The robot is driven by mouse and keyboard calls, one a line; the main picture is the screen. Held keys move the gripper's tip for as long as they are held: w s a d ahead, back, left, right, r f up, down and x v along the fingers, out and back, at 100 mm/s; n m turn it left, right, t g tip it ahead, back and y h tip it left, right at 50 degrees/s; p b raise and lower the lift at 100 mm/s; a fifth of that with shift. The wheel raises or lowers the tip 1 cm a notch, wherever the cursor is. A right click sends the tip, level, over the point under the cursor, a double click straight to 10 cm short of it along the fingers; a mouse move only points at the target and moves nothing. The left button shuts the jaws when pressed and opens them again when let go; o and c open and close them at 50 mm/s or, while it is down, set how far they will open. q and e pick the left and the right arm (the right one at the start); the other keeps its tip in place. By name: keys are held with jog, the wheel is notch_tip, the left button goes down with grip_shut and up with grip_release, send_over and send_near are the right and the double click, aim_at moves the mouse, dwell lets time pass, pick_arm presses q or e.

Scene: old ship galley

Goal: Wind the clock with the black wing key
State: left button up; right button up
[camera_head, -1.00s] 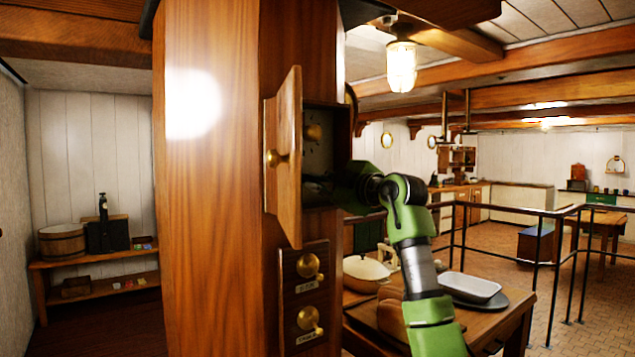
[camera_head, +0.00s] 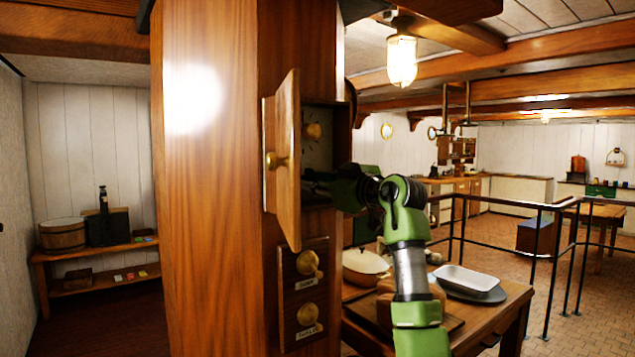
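The clock shows as a dark recess (camera_head: 318,150) in the wooden column, with a dial and brass fittings partly visible. My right gripper (camera_head: 318,186) is at the lower part of the clock opening, in shadow and partly behind the door edge. I cannot tell whether its fingers are open or shut. The black wing key cannot be made out. My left gripper is not in view.
A panel with two brass knobs (camera_head: 308,264) sits below the clock. A wooden table (camera_head: 485,318) with a pot (camera_head: 365,266) and a white dish (camera_head: 467,280) stands to the right. Railings (camera_head: 500,200) cross behind it. A shelf (camera_head: 95,252) holds a tub at far left.

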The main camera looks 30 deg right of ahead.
jog(key=s+b, duration=0.2)
jog(key=s, duration=0.4)
jog(key=shift+d+b, duration=0.2)
jog(key=shift+b, duration=0.1)
